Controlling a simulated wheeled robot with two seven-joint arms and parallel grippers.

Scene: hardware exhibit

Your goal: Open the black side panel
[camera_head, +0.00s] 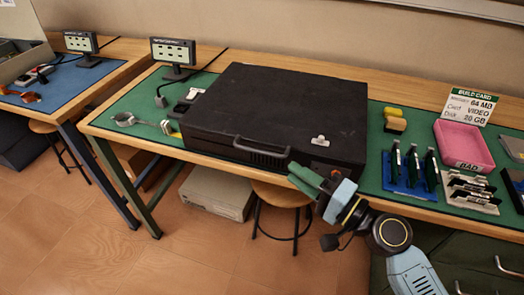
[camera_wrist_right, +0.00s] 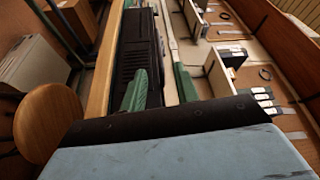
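The black computer case (camera_head: 280,105) lies flat on a green mat on the long table. Its broad black panel faces up and looks flat and closed, with a small white piece (camera_head: 320,140) near the front right. A bar handle (camera_head: 262,150) is on its front side. My right gripper (camera_head: 312,180) has green fingers at the case's front right corner. In the right wrist view, the fingers (camera_wrist_right: 160,88) stand apart, with dark case front (camera_wrist_right: 142,45) and a pale strip showing between them. Whether they touch the case is unclear. My left gripper is not in view.
Right of the case are yellow blocks (camera_head: 394,120), a blue rack of cards (camera_head: 410,182), a pink tray (camera_head: 462,145) and a build card sign (camera_head: 470,104). A small display (camera_head: 173,54) stands behind left. Below are a stool (camera_head: 282,195) and a beige box (camera_head: 218,192).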

